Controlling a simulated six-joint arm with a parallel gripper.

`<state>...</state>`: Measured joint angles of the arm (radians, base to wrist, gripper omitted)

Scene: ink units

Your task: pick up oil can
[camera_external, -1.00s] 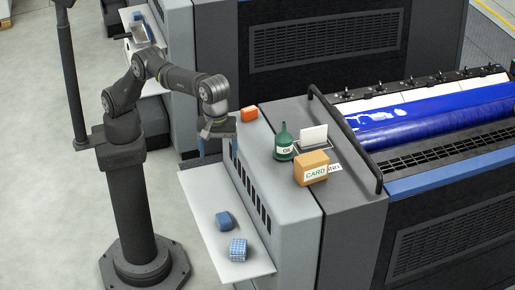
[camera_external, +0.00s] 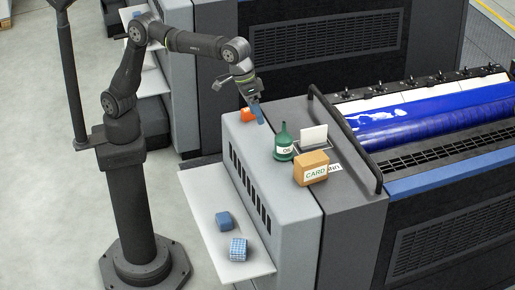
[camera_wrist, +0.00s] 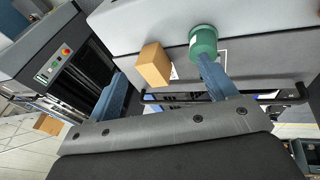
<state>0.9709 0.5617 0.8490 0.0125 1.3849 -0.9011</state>
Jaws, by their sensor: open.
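The oil can (camera_external: 284,142) is a green bottle with a narrow neck and a white label. It stands upright on the grey top of the press unit, and the wrist view shows its green body (camera_wrist: 203,41) close to one finger. My gripper (camera_external: 258,112) is open and empty, above the unit top and to the left of the can in the external view. Its two blue fingers (camera_wrist: 163,83) are spread wide in the wrist view. One finger overlaps the can's lower edge there; I cannot tell whether they touch.
A cardboard box (camera_external: 311,168) stands right beside the can, also seen in the wrist view (camera_wrist: 154,65). A white card (camera_external: 314,135) stands behind. An orange-red object (camera_external: 246,115) lies near my gripper. A black rail (camera_external: 345,138) borders the right side. Blue items (camera_external: 238,249) lie on the lower shelf.

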